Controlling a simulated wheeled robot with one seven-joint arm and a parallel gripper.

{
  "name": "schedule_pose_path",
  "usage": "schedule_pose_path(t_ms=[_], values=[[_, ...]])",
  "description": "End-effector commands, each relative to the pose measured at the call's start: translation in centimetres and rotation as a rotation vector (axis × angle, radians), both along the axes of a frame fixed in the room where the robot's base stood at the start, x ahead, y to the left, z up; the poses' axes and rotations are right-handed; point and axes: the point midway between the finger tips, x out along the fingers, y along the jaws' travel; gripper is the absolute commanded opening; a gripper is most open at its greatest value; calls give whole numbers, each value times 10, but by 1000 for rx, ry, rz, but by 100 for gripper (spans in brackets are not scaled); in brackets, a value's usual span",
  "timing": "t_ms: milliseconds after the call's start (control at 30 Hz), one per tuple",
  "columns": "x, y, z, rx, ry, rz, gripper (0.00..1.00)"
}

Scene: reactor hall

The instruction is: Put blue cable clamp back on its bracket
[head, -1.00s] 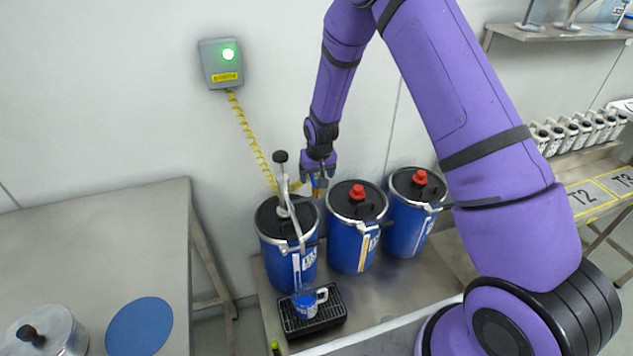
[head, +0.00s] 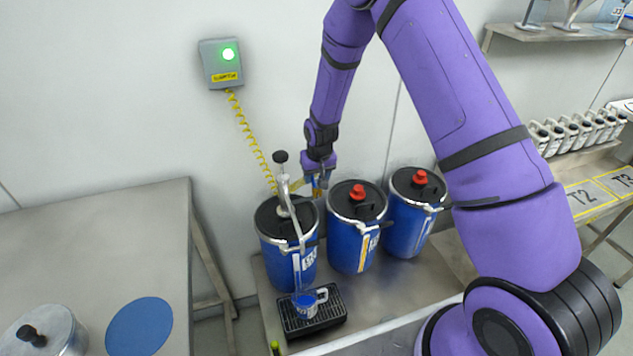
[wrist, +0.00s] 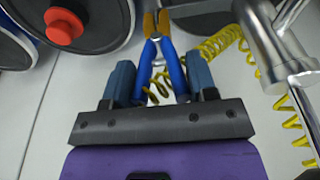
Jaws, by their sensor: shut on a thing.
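The blue cable clamp (wrist: 174,70) shows in the wrist view, with two blue handles and orange jaws pointing away from my gripper. My gripper (wrist: 159,78) is shut on its handles. In the head view my gripper (head: 317,180) hangs above and behind the gap between the left blue drum (head: 277,262) and the middle blue drum (head: 346,238). The clamp is small and partly hidden there. A yellow coiled cable (head: 246,130) runs down from a grey wall box (head: 221,63) with a green light. I cannot make out a bracket for the clamp.
The left drum carries a metal pump (head: 287,200). A right blue drum (head: 410,225) stands beside the middle one. A blue-and-white mug (head: 308,303) sits on a black drip tray (head: 318,324). A steel table (head: 95,235) is at left.

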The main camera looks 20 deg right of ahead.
Motion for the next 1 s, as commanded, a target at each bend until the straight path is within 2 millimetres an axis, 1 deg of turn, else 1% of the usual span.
schedule_pose_path(t_ms=[167,800,1000], values=[[0,0,5,0,0,0,36],[0,0,38,0,-1,0,36],[0,0,45,0,0,0,36]])
